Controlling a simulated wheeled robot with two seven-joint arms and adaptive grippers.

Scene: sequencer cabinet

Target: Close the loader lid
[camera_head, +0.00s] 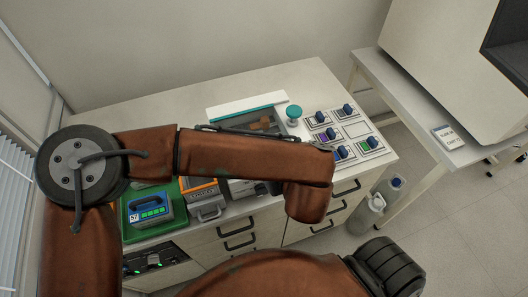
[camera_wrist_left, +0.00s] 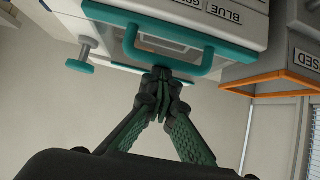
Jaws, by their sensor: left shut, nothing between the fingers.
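The loader (camera_head: 238,119) stands at the back of the cabinet top in the head view. Its white lid with a teal edge (camera_head: 248,104) is raised at the rear, above a dark opening with brownish contents. My left forearm crosses in front and hides the loader's front and my left gripper. In the left wrist view my left gripper (camera_wrist_left: 161,74) is shut and empty. Its fingertips are at the lower bar of a teal handle (camera_wrist_left: 190,70) on the white, labelled unit; I cannot tell whether they touch. My right gripper is not in view.
A teal knob (camera_head: 294,111) stands right of the loader, near several blue-topped switches (camera_head: 347,109). An orange-edged box (camera_head: 200,196) and a blue-grey case on a green tray (camera_head: 133,228) are at the left. A bottle (camera_head: 375,202) stands beside the cabinet.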

